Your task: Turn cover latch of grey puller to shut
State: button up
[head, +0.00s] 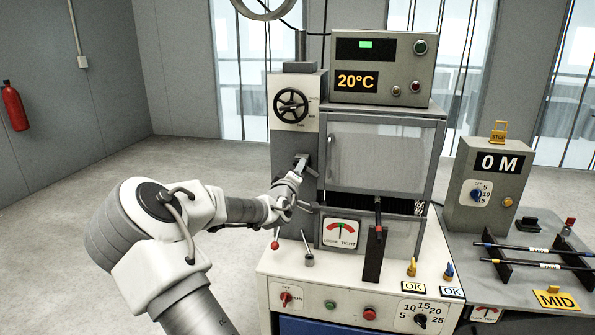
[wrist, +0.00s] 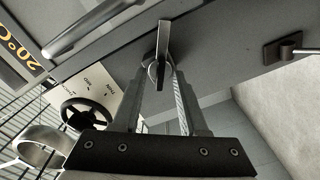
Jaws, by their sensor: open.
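The grey puller (head: 298,140) is the tall grey housing with a wide pale cover (head: 375,157) on its right side. The cover latch (head: 302,160) appears to be the small metal lever on the column left of the cover. In the wrist view the latch (wrist: 164,38) is a flat, light metal lever standing out from the grey face. My gripper (head: 297,174) is at the latch in the head view. In the wrist view my gripper (wrist: 168,75) is open, with its fingertips on either side of the lever; contact cannot be told. The latch's base is partly hidden.
A black handwheel (head: 291,105) is above the latch. The 20°C control box (head: 380,67) stands on top. A loose/tight gauge (head: 340,233) and small levers (head: 307,250) are below my gripper. A side table (head: 510,262) with rods is at right. Open floor lies left.

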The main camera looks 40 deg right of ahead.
grip_shut()
jog(key=shift+n, duration=0.3)
dwell(0.3)
jog(key=shift+n+b, duration=1.05)
jog(key=shift+n, duration=1.75)
grip_release()
